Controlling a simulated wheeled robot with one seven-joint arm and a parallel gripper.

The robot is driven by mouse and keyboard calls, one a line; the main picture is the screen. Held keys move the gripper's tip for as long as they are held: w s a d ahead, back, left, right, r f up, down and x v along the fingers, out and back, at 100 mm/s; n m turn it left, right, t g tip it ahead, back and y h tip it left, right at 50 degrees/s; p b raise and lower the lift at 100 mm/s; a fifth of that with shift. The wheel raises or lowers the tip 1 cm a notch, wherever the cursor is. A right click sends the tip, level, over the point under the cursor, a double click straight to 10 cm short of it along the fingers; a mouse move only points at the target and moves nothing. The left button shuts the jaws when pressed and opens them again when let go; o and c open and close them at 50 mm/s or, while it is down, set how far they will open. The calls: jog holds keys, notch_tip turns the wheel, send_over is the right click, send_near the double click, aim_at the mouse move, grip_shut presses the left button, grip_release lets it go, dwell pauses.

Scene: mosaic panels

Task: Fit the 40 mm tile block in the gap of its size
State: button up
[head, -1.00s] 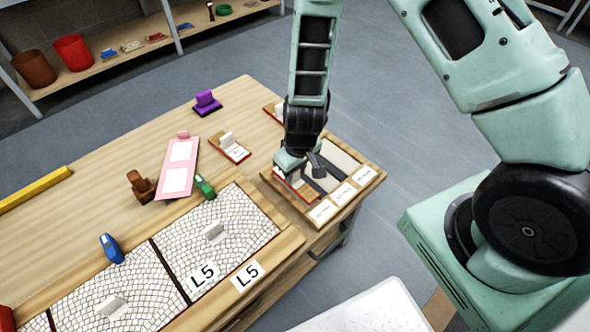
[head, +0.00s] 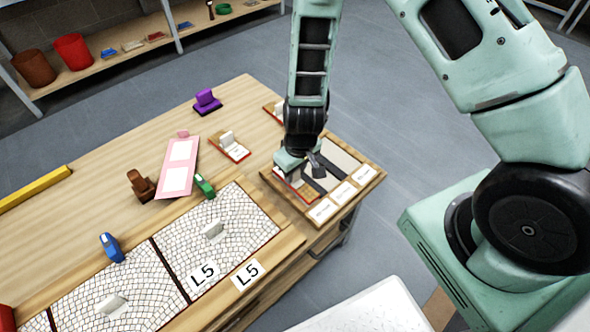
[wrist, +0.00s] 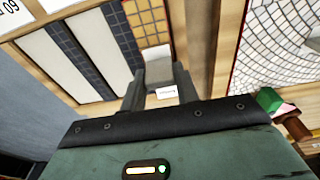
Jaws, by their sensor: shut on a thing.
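My gripper (head: 301,170) is over the left part of a wooden-framed panel (head: 375,174) in the head view. In the wrist view my gripper (wrist: 160,88) is shut on the pale upright grip of the tile block (wrist: 148,24), whose yellow tiles show beyond the grip. A small white label (wrist: 166,92) is on the grip; I cannot read it. The panel has pale gaps (wrist: 88,52) between dark tiled strips (wrist: 74,52). The block is at the panel's left end; my gripper partly hides it, and I cannot tell whether it is seated or above its gap.
White label plates (head: 344,194) line the panel's front edge. Another block with an upright grip (head: 231,148) lies left of the panel, and a pink board (head: 178,168) lies further left. A large pale mosaic (head: 238,225) marked L5 fills the front. Purple (head: 207,101), brown (head: 139,185), green (head: 204,186) and blue (head: 110,248) objects stand around.

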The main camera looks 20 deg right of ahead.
jog(key=shift+f+b, duration=0.45)
jog(key=shift+f, duration=0.3)
jog(key=o, duration=1.2)
jog(key=shift+r, duration=0.15)
jog(key=r+p, duration=0.1)
jog(key=r, duration=0.4)
jog(key=s+r+p, duration=0.1)
jog(key=r+p, duration=0.1)
jog(key=r, duration=0.4)
jog(key=s+r+p, duration=0.1)
jog(key=r, duration=0.5)
jog(key=shift+d+p, duration=0.3)
jog(key=shift+d, duration=0.05)
notch_tip(320, 180, up, 12)
jog(key=r+n+g+y+p, duration=0.1)
jog(key=n+y+p, duration=0.1)
jog(key=p, duration=0.3)
send_over(300, 186)
jog(key=s+a, duration=0.6)
jog(key=s+r+p, duration=0.1)
jog(key=s+r, duration=0.3)
jog(key=s+r+n+h+p, duration=0.1)
jog(key=s+r+p, duration=0.1)
jog(key=s+r, duration=0.2)
jog(key=s+r+n+p, duration=0.1)
jog(key=s+r, duration=0.3)
jog(key=shift+a+h+p, duration=0.35)
jog(key=shift+h, duration=0.05)
